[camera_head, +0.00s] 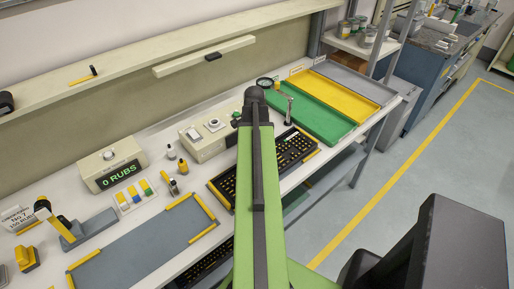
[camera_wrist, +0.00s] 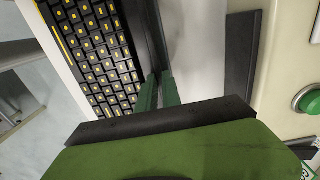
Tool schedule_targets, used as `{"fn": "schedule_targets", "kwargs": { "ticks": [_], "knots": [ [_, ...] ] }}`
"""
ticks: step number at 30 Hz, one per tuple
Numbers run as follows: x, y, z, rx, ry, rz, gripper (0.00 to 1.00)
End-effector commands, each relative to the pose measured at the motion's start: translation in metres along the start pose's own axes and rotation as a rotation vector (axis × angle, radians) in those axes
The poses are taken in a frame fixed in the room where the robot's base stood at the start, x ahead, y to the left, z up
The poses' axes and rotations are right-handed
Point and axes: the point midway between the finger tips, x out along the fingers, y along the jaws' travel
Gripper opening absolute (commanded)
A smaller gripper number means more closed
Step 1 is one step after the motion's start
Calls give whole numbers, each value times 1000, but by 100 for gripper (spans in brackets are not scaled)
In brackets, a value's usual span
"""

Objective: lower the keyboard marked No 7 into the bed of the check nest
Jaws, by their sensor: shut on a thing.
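A dark keyboard with yellow key legends (camera_wrist: 98,55) fills the upper left of the wrist view. My gripper (camera_wrist: 160,78) is shut on its dark long edge with two green fingers. In the head view a black keyboard (camera_head: 294,148) lies over the bench near its front edge, partly hidden by my arm, which also hides my gripper. Yellow strips show at its two ends. I cannot tell which parts belong to the check nest, nor whether the keyboard touches its bed. No number is readable on the keyboard.
A beige box with knobs (camera_head: 206,132) stands behind the keyboard; a green button (camera_wrist: 309,101) shows in the wrist view. Left are a grey mat with yellow corners (camera_head: 140,250) and a display reading 0 RUBS (camera_head: 119,171). Green (camera_head: 318,110) and yellow (camera_head: 345,92) trays lie right.

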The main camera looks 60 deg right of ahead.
Motion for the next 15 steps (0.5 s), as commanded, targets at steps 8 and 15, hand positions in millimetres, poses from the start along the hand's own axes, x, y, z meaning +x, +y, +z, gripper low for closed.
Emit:
{"fn": "schedule_targets", "kwargs": {
  "ticks": [8,15],
  "knots": [
    [0,0,0,0,0,0,0],
    [4,0,0,0,0,0,0]
  ]
}}
